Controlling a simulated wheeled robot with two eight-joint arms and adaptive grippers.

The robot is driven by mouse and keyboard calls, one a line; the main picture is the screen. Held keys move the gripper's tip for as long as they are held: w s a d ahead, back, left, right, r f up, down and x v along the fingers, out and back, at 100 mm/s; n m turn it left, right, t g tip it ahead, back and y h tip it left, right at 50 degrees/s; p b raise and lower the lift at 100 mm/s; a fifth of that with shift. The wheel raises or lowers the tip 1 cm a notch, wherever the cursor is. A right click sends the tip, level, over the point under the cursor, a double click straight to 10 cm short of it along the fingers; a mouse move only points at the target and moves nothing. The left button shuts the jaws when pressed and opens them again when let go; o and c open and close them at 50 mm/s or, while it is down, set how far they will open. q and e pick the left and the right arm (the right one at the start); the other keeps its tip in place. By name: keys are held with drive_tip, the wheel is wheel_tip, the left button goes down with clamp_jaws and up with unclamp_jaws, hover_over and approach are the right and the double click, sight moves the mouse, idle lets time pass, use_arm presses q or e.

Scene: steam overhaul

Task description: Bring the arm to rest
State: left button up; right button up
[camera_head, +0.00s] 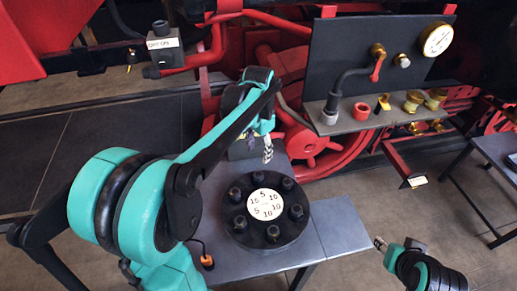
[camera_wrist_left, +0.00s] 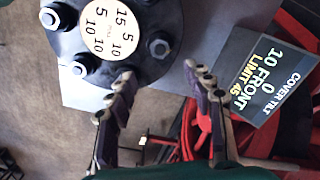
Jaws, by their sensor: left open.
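My left arm reaches up from the lower left in the head view. Its gripper (camera_head: 267,150) hangs above the back edge of the grey table, behind the round black cover. In the left wrist view the left gripper (camera_wrist_left: 162,82) has its two fingers spread apart with nothing between them. My right gripper (camera_head: 381,244) points in from the lower right, beside the table's right end; its jaws are too small to judge. The black cover (camera_head: 242,226) has several bolts around a cream number disc (camera_head: 266,204); it also shows in the left wrist view (camera_wrist_left: 160,18).
A grey table (camera_head: 340,228) carries the cover. A dark display (camera_wrist_left: 262,82) reads "COVER TILT". Behind stands a dark panel with a gauge (camera_head: 437,40) and a shelf (camera_head: 375,117) of fittings. Red wheel parts (camera_head: 335,155) lie close behind the left gripper. Another table stands far right.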

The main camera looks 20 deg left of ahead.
idle(0.4)
use_arm(q)
drive_tip(key=s+d+f+n+t+b, duration=0.1)
drive_tip(key=s+d+f+n+t, duration=0.1)
drive_tip(key=s, duration=0.5)
drive_tip(key=s+d+f+n+t+b, duration=0.2)
drive_tip(key=s+d+t, duration=0.2)
drive_tip(key=s, duration=0.3)
drive_tip(key=shift+s+d+f+n+t, duration=0.3)
drive_tip(key=shift+d+f+n+t, duration=0.1)
drive_tip(key=shift+t, duration=0.2)
drive_tip(key=shift+a, duration=0.1)
